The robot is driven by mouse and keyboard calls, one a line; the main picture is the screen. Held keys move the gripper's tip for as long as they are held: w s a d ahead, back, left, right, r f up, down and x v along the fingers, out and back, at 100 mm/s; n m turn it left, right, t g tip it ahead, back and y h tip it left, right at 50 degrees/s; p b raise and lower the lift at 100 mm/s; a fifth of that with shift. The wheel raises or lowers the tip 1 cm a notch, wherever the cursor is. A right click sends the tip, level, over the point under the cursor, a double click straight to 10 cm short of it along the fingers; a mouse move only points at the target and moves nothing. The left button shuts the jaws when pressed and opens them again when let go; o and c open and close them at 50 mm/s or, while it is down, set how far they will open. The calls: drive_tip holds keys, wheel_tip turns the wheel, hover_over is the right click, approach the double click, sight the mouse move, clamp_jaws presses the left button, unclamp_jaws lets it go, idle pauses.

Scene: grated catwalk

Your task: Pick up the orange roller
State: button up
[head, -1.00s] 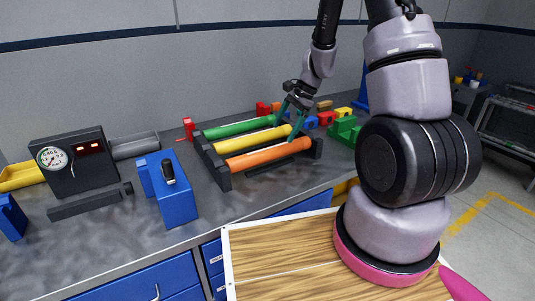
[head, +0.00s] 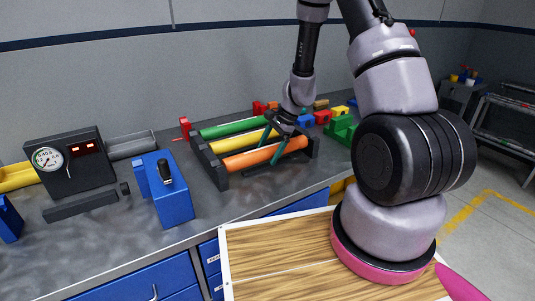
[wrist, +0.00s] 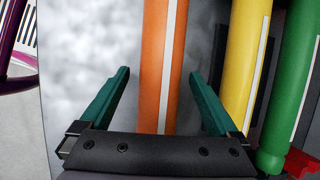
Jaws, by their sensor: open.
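The orange roller (head: 262,154) lies in the front place of a dark rack on the bench, with a yellow roller and a green roller behind it. My gripper (head: 274,146) is at the roller's right part, pointing down. In the wrist view the orange roller (wrist: 162,70) runs between the two green fingers of my gripper (wrist: 160,88), with a gap on each side. The fingers are open and hold nothing. The roller's near end is hidden behind the gripper's body in the wrist view.
The rack's dark end piece (head: 212,168) stands at the left. The yellow roller (head: 236,142) and the green roller (head: 232,127) lie close behind. A blue block (head: 168,188) with a black knob and a gauge box (head: 70,165) stand left. Coloured blocks lie right.

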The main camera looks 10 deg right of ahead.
clamp_jaws()
drive_tip(key=shift+r, duration=0.1)
